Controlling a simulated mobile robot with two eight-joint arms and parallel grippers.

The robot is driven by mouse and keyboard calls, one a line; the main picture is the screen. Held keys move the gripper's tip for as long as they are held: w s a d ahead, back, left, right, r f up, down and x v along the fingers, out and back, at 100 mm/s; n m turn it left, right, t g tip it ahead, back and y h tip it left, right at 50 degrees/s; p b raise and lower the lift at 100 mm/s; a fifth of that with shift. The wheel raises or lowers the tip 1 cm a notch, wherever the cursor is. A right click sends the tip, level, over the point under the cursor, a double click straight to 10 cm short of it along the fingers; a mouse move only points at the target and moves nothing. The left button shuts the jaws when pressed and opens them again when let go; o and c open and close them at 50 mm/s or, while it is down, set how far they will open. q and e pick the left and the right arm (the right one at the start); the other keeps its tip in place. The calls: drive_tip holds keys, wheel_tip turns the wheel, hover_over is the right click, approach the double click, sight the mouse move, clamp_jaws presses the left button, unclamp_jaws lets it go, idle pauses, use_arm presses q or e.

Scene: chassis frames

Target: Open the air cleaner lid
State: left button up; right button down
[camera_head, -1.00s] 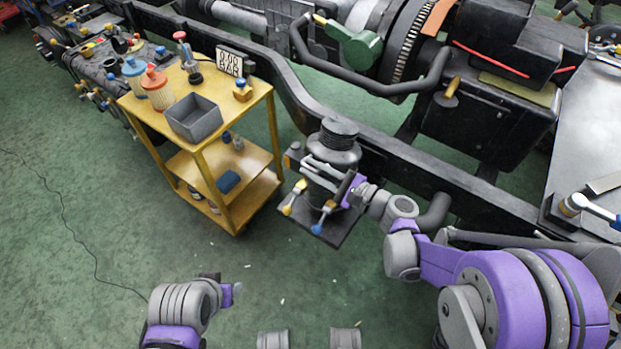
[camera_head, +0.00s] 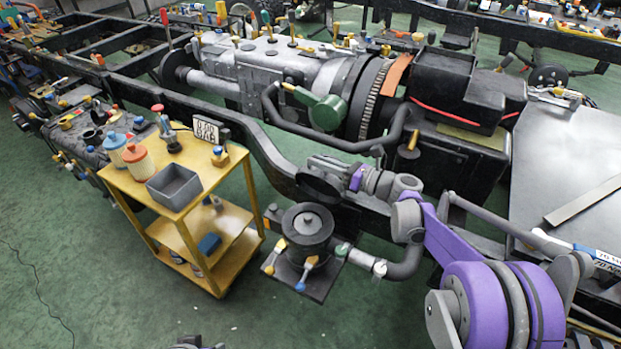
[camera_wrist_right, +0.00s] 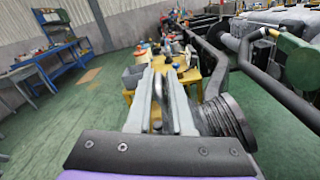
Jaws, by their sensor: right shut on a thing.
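The air cleaner (camera_head: 304,236) is a dark round canister beside the truck frame, with yellow and blue clips around it. Its round top faces up, uncovered. The dark ribbed lid (camera_head: 320,189) is off it, tilted, above and behind the canister. My right gripper (camera_head: 328,168) is shut on the lid. In the right wrist view the fingers (camera_wrist_right: 162,105) are close together, and the ribbed lid (camera_wrist_right: 228,122) shows at their right. The exact grip spot is partly hidden. My left gripper is not in view.
A yellow cart (camera_head: 222,165) with a grey bin (camera_head: 173,187) stands left of the air cleaner. The black frame rail (camera_head: 268,152) and a dark hose (camera_head: 402,262) are close by. Green floor (camera_head: 110,290) is free at the lower left.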

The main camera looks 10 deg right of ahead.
drive_tip(key=w+d+m, duration=0.1)
drive_tip(key=w, duration=0.1)
drive_tip(key=w+d+m, duration=0.1)
drive_tip(key=w, duration=0.1)
drive_tip(key=shift+d+r, duration=0.1)
drive_tip(key=shift+d, duration=0.3)
drive_tip(key=shift+w+d, duration=0.5)
drive_tip(key=shift+w, duration=0.2)
drive_tip(key=c, duration=0.9)
unclamp_jaws()
drive_tip(key=shift+w+f, duration=0.1)
drive_tip(key=shift+f, duration=0.1)
drive_tip(key=shift+r, duration=0.1)
drive_tip(key=v, duration=1.1)
